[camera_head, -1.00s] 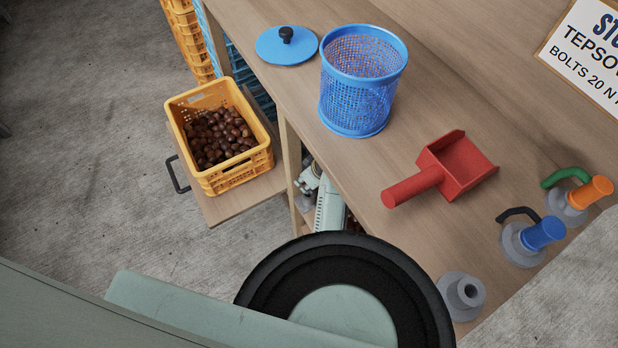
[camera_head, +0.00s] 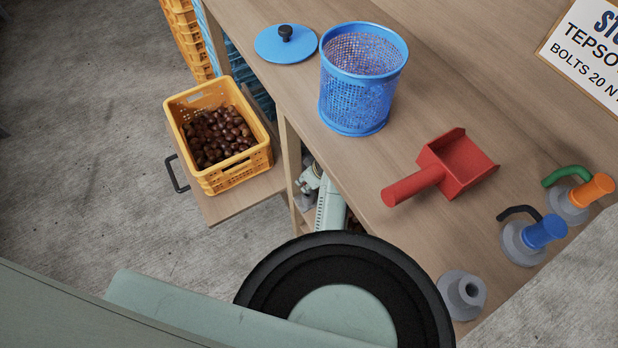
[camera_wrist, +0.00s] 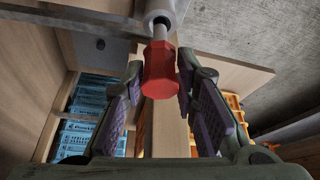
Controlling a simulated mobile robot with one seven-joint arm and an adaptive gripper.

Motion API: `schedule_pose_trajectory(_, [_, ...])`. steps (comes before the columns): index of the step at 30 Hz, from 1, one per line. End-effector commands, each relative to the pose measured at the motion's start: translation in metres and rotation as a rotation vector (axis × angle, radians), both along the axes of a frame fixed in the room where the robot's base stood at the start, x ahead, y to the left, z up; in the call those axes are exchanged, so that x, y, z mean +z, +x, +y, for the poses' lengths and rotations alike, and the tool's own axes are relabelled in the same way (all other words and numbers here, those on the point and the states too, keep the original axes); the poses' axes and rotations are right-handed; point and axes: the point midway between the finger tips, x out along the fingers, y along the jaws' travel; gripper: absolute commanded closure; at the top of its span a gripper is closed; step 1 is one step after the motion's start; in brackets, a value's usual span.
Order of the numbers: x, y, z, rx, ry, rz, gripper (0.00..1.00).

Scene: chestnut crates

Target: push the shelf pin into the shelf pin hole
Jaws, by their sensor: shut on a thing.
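The shelf pin (camera_wrist: 160,65) shows in the wrist view as a red faceted head with a pale metal shaft. It lies between the purple-padded fingers of my gripper (camera_wrist: 160,82), which is shut on the red head. The shaft points away from me to a grey round collar (camera_wrist: 158,8) at the top edge of the view, which appears to surround the shelf pin hole. The hole itself is hidden, and I cannot tell how deep the shaft sits. In the head view the pin and the fingers are hidden below the bench top.
A yellow crate (camera_head: 246,165) of chestnuts stands on a pulled-out board (camera_head: 228,207). The bench top holds a blue mesh bin (camera_head: 360,118), a blue lid (camera_head: 275,48), a red scoop (camera_head: 455,165) and grey sockets, one empty (camera_head: 455,305). Blue crates (camera_wrist: 85,118) show in the wrist view.

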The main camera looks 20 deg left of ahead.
Motion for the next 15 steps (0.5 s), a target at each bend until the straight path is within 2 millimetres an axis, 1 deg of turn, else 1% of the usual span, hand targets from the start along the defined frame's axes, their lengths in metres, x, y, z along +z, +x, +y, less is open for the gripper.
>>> schedule_pose_trajectory(15, [-0.017, 0.0, 0.0, 0.0, 0.0, -0.001, 1.0])
